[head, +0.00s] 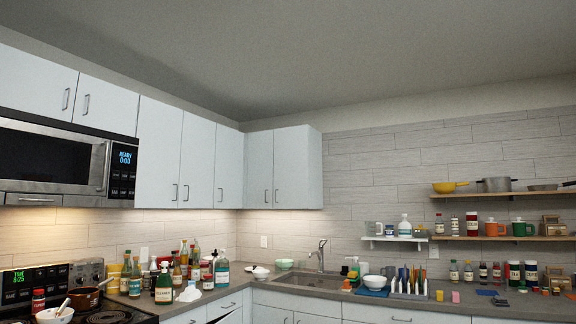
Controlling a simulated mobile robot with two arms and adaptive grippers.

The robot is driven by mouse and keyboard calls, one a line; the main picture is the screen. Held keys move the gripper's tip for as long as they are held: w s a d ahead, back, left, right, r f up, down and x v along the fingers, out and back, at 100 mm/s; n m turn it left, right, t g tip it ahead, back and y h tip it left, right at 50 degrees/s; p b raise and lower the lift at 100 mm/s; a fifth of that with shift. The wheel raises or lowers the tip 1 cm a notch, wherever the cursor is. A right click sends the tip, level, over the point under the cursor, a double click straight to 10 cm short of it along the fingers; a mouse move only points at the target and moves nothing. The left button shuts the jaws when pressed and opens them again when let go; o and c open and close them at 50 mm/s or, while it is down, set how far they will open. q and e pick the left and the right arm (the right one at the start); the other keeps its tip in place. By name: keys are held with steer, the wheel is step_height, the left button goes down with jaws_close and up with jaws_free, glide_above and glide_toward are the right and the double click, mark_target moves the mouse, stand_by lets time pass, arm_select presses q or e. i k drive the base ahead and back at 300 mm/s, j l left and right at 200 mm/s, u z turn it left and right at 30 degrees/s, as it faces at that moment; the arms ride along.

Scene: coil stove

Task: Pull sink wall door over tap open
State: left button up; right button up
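The sink wall cabinet hangs in the corner at the centre of the head view. It has two white doors, both shut. The right door (292,170), nearest the tap, has a vertical handle (276,196) low on its left edge. The left door (258,170) has a matching handle (266,196) low on its right edge. The tap (321,252) stands at the sink (305,279), below and slightly right of the cabinet. Neither of my grippers is in view.
Open shelves (500,238) with jars, mugs and pans are on the right. Bottles (221,270) crowd the left counter. A microwave (60,158) hangs above the stove (110,317). The air before the cabinet doors looks clear.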

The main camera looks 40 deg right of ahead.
mark_target(290, 167)
steer(key=i+l+z, duration=0.85)
steer(key=i, duration=0.6)
steer(key=i+z, duration=0.35)
steer(key=i, duration=0.55)
steer(key=i+u, duration=0.15)
steer(key=i, duration=0.35)
steer(key=i+l+u, duration=0.15)
steer(key=i, duration=0.3)
steer(key=i+l+u, duration=0.15)
steer(key=i, duration=0.3)
steer(key=i+l+u, duration=0.15)
steer(key=i, duration=0.3)
steer(key=l, duration=0.1)
